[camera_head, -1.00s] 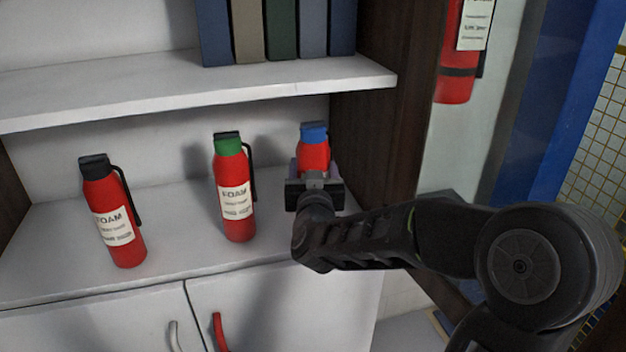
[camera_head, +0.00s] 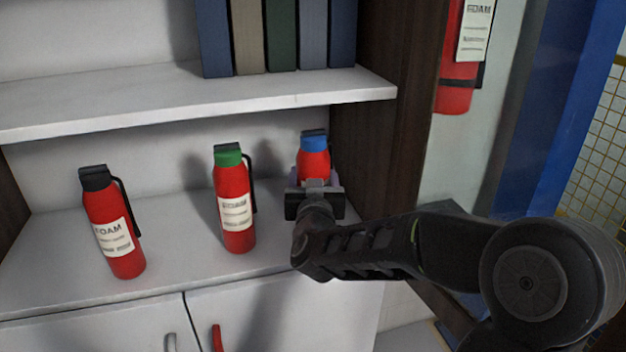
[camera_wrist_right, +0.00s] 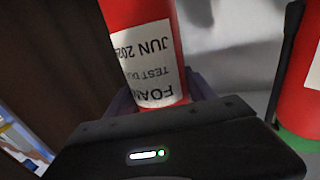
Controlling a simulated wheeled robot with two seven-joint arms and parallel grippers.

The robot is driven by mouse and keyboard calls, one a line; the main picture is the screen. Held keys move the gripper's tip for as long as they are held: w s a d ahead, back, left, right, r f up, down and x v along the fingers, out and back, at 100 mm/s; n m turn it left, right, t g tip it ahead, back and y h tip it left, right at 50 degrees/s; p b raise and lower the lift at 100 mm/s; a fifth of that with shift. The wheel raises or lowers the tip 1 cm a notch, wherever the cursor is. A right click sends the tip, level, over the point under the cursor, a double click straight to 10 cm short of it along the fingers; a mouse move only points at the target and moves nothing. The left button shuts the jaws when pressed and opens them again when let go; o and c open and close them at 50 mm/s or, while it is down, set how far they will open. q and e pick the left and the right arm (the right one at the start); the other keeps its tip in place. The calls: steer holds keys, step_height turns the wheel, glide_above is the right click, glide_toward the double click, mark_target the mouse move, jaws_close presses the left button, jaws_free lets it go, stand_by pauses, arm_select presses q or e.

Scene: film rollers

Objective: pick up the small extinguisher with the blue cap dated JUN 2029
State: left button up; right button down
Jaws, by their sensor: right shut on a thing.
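The small extinguisher with the blue cap (camera_head: 314,144) stands upright at the right end of the lower shelf. My right gripper (camera_head: 315,188) is shut around its red body, hiding its lower part in the head view. In the right wrist view, its label (camera_wrist_right: 150,62) appears upside down and reads "JUN 202", with the last digit cut off at the edge. The fingers of my right gripper (camera_wrist_right: 160,98) sit on both sides of the red body. Whether its base touches the shelf is hidden. My left gripper is not in view.
A green-capped extinguisher (camera_head: 233,200) stands to the left, and a black-capped one (camera_head: 112,222) farther left. An upper shelf (camera_head: 200,95) with several books (camera_head: 280,35) hangs above. A dark side panel (camera_head: 378,130) is close on the right. A larger extinguisher (camera_head: 462,60) hangs beyond it.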

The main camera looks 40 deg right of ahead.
steer(key=shift+r, duration=1.6)
steer(key=b, duration=0.7)
glide_toward(313, 163)
step_height(313, 163, down, 2)
steer(key=s+a, duration=0.2)
steer(key=s, duration=0.1)
steer(key=shift+s+a, duration=0.35)
steer(key=shift+s, duration=0.05)
